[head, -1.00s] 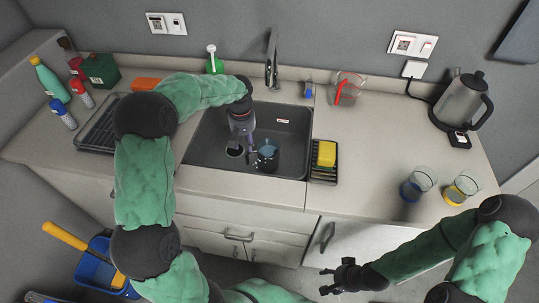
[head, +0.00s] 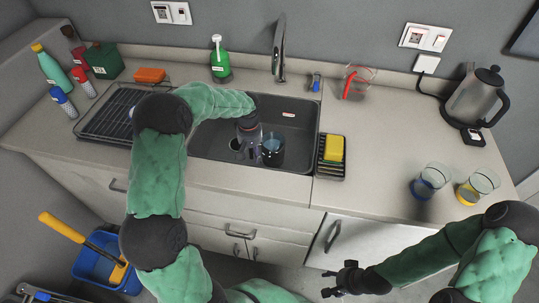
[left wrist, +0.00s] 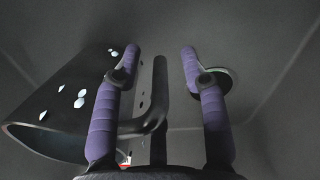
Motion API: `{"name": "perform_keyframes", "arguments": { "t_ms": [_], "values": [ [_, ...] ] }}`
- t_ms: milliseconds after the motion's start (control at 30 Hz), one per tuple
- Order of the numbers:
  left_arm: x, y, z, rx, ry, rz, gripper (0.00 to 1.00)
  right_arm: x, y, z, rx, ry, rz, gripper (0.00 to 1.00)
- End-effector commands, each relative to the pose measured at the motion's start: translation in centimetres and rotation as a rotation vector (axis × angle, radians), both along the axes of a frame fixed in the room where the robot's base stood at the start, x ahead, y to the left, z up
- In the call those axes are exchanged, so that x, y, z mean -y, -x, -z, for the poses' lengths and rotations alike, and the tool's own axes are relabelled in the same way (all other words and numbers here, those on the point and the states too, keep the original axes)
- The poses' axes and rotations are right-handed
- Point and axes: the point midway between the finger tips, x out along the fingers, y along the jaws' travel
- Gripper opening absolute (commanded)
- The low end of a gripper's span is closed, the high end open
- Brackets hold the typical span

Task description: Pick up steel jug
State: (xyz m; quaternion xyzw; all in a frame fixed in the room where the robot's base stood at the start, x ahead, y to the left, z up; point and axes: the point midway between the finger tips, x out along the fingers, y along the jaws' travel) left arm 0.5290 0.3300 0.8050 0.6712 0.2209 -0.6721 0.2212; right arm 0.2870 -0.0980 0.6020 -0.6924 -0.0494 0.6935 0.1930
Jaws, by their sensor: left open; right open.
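The steel jug (head: 272,153), dark with a bluish inside, stands in the sink. In the left wrist view the jug (left wrist: 65,105) is a dark, shiny cylinder with white spots, at the left. Its handle (left wrist: 152,122) shows between my two purple fingers. My left gripper (head: 246,152) is down in the sink just left of the jug. It is open, and its fingers (left wrist: 160,95) lie on either side of the handle without closing on it. Whether one finger touches the jug is not clear. My right gripper (head: 342,280) is open and empty, in front of the counter.
The dark sink (head: 300,135) has walls close around the left gripper. A rack with a yellow sponge (head: 334,149) sits at its right edge and a tap (head: 279,50) behind. Two glasses (head: 430,180) and a kettle (head: 475,98) stand further right. The counter between is mostly clear.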

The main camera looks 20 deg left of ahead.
Motion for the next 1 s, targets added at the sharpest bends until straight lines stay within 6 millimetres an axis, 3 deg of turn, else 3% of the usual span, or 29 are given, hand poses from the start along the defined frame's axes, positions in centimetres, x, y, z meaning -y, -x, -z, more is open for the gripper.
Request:
{"name": "perform_keyframes", "arguments": {
  "t_ms": [100, 300, 467, 1000],
  "values": [
    [0.0, 0.0, 1.1, 0.0, 0.0, 0.0, 0.43, 0.0, 0.0, 0.5, 0.0, 0.0, 0.0, 0.57],
    [0.0, 0.0, 1.0, 0.001, -0.001, -0.001, 0.43, 0.0, 0.0, 0.4, 0.0, 0.0, 0.0, 0.57],
    [0.0, 0.0, 1.0, 0.001, -0.001, -0.001, 0.01, 0.0, 0.0, 0.4, 0.0, 0.0, 0.0, 0.57],
    [-0.1, -0.2, 0.0, 0.005, -0.001, -0.002, 0.0, 0.0, 0.0, 0.0, 0.0, 0.0, 0.0, 0.57]
  ]
}}
